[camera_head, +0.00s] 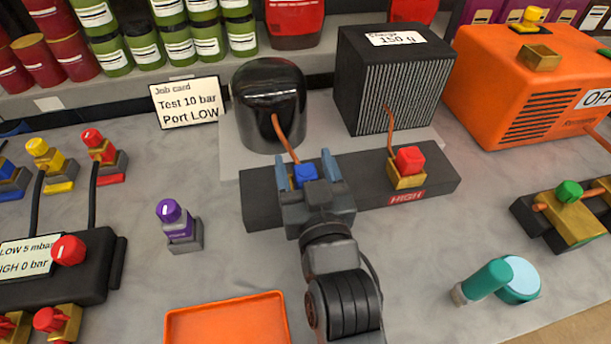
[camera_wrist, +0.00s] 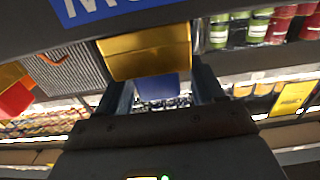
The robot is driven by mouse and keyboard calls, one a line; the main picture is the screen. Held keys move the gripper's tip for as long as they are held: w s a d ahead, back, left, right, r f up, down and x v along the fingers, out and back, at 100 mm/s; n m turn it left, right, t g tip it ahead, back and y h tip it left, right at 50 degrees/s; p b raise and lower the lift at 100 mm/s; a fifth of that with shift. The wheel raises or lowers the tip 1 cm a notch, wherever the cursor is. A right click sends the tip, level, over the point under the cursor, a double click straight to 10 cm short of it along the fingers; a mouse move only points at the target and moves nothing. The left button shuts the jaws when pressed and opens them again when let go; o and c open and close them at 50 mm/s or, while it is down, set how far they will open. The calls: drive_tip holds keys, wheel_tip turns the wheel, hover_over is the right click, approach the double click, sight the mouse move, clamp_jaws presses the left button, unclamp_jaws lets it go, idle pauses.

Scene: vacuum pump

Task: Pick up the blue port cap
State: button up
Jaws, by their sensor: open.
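The blue port cap (camera_head: 305,174) sits on the left end of the dark manifold block (camera_head: 258,200), below the black dome. My gripper (camera_head: 307,170) is open, with one finger on each side of the cap. In the wrist view the blue cap (camera_wrist: 157,87) shows below a gold fitting (camera_wrist: 145,55), between my gripper's fingers (camera_wrist: 163,92). A gap shows on both sides, so the fingers do not appear to touch it.
A red cap (camera_head: 409,159) on a brass fitting stands on the block's right end, beside a HIGH label. The black dome (camera_head: 268,105) and finned box (camera_head: 392,80) stand behind. A purple-capped piece (camera_head: 177,225) is left, an orange tray (camera_head: 228,318) in front.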

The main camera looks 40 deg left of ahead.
drive_tip(key=shift+w+a, duration=0.4)
drive_tip(key=shift+c, duration=0.4)
drive_tip(key=c, duration=1)
drive_tip(key=shift+r, duration=0.1)
